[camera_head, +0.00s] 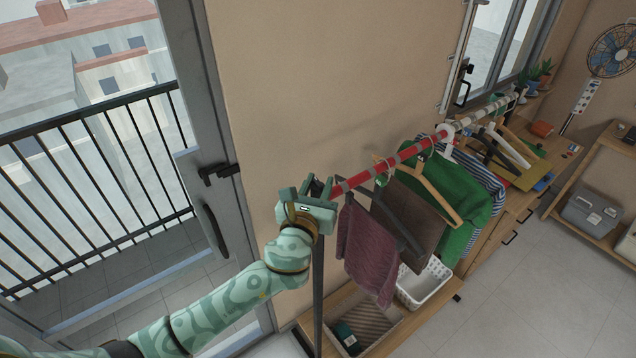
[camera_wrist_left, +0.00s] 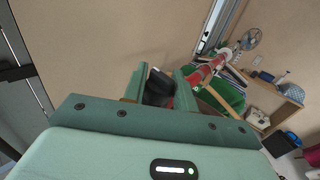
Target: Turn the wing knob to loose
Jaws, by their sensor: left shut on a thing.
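My left gripper (camera_head: 308,190) is at the near end of the red-and-grey striped rail (camera_head: 362,178), above the dark upright post (camera_head: 318,290). In the left wrist view its two green fingers (camera_wrist_left: 160,84) stand on either side of a black part, which looks like the wing knob (camera_wrist_left: 158,90). The gripper is shut on it. The knob's wings and angle are mostly hidden by the gripper, so I cannot tell how far it is turned. My right gripper is not in view.
A maroon cloth (camera_head: 366,246), a brown cloth (camera_head: 412,222) and a green garment (camera_head: 458,200) hang from the rail just right of the gripper. A white basket (camera_head: 425,284) stands below. The balcony door (camera_head: 212,140) is at left, with a plain wall behind.

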